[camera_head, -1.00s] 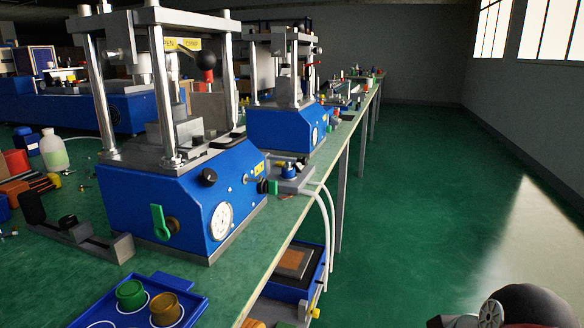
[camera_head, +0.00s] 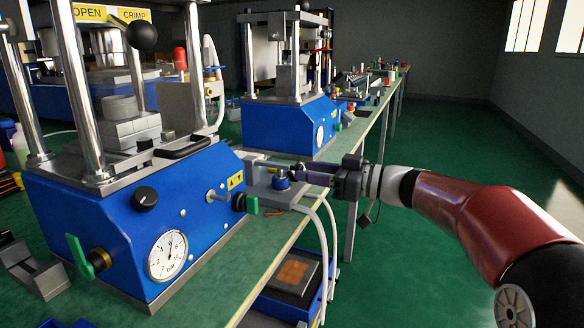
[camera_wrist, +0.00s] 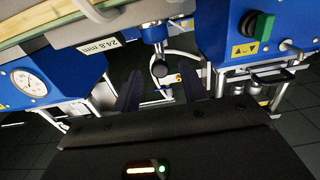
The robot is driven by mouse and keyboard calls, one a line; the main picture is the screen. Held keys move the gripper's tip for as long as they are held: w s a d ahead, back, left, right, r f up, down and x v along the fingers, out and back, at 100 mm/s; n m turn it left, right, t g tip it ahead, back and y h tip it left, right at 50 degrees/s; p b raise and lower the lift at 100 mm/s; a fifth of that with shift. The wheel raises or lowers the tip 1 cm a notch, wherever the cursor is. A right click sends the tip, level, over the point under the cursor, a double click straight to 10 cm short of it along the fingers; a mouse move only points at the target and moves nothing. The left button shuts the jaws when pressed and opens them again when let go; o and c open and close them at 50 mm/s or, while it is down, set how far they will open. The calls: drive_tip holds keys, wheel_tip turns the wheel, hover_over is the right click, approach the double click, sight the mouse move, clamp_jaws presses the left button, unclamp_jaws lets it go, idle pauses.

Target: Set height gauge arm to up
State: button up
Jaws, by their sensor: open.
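The height gauge (camera_head: 268,193) is a small grey unit with a blue round knob (camera_head: 281,181), at the bench's front edge between the two blue presses. My gripper (camera_head: 312,173) reaches in from the right, level with the knob and close to its right side. In the wrist view my gripper (camera_wrist: 161,88) has its dark fingers apart. A thin curved metal piece with a blue part (camera_wrist: 155,34) above shows between them, probably the gauge. A "24.8 mm" label (camera_wrist: 97,45) shows beside it. I cannot tell whether the fingers touch anything, nor the arm's exact position.
The near blue press (camera_head: 120,225) with a dial and green valve handle stands left. A second blue press (camera_head: 290,125) stands behind the gauge. White hoses (camera_head: 325,240) hang off the bench edge. A blue tray (camera_head: 285,285) sits below. The green floor at right is free.

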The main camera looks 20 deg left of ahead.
sight(292, 168)
drive_tip(key=a+p, duration=0.1)
drive_tip(key=a, duration=0.4)
drive_tip(key=shift+w, duration=0.2)
clamp_jaws()
